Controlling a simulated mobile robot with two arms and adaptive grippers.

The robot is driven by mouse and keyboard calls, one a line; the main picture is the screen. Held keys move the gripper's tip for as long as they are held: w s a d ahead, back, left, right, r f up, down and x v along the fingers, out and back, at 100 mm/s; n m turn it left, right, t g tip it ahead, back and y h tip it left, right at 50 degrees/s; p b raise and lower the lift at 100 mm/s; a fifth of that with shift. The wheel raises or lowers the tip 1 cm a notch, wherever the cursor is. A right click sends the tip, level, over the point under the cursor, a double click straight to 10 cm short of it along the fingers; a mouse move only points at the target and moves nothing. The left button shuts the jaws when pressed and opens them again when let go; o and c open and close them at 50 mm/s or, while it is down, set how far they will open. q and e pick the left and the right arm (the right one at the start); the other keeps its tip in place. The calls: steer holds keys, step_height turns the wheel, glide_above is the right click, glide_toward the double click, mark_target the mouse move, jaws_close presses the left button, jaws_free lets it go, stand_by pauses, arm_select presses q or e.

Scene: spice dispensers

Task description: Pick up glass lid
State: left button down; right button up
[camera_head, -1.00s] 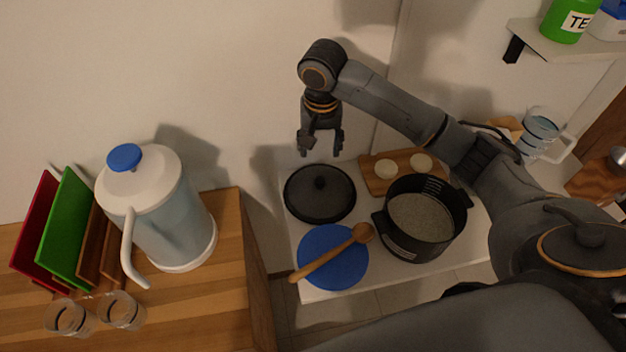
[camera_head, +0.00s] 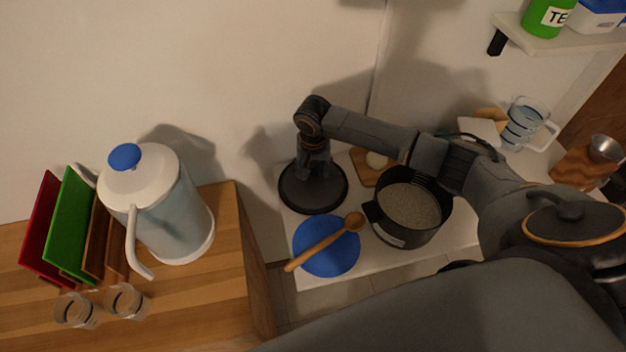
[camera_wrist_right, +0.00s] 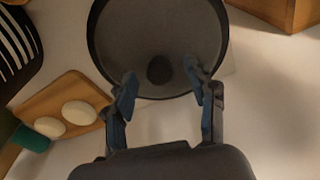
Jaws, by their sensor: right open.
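The round dark lid (camera_head: 297,203) lies on the white counter at the back left of the pot. In the right wrist view the open gripper (camera_wrist_right: 163,85) has one blue-padded finger on each side of the knob, with gaps between. Whether the fingertips are at knob height is hard to tell. My left gripper is not in view.
A black pot (camera_head: 408,210) of grainy content stands right of the lid. A wooden spoon (camera_head: 322,246) lies across a blue plate (camera_head: 330,262) in front. A wooden board (camera_wrist_right: 73,95) with two pale round items is beside the lid. A pitcher (camera_head: 165,210) stands on the left counter.

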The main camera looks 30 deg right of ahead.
jaws_close()
stand_by(0.3)
